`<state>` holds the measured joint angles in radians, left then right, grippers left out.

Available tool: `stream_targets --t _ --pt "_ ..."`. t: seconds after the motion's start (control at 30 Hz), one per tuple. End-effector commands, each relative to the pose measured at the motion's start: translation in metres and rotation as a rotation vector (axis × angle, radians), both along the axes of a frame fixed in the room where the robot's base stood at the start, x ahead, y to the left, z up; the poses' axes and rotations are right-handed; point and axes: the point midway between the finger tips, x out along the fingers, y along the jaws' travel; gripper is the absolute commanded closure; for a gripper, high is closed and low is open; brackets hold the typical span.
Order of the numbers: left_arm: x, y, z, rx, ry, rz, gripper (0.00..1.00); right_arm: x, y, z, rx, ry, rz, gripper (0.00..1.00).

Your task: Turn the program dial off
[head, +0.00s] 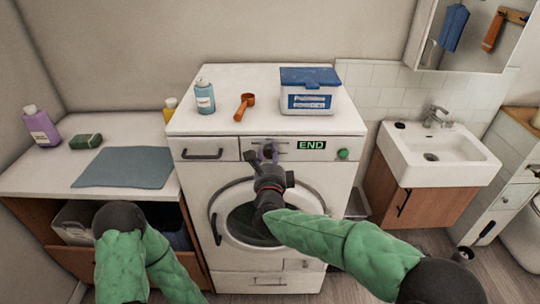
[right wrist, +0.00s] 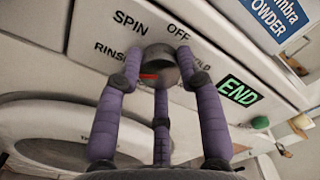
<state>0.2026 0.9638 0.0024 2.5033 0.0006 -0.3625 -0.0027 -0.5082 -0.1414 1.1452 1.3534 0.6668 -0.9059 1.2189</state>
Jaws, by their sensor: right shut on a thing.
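The washing machine (head: 185,170) stands in the middle of the head view, with a lit green END display (head: 311,145) on its panel. The program dial (right wrist: 158,66) is a grey round knob with a red mark on its lower left part in the right wrist view. Labels SPIN, OFF, RINSE and a partly covered one surround it. My right gripper (head: 268,155) is shut on the dial, its purple fingers around the rim. The exact label the mark points to is hard to tell. My left arm is low at the left; its gripper does not show.
A green button (head: 343,154) is right of the display. A counter (head: 120,128) lies left, a sink (head: 455,160) right.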

Motion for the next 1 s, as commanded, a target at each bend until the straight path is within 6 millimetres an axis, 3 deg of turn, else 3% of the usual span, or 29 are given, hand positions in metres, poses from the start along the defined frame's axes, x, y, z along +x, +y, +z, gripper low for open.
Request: stream_targets --t 1.0 --pt "0.000 0.000 0.041 0.000 0.000 0.000 1.00 0.000 0.000 0.001 -0.967 0.001 0.002 0.95"
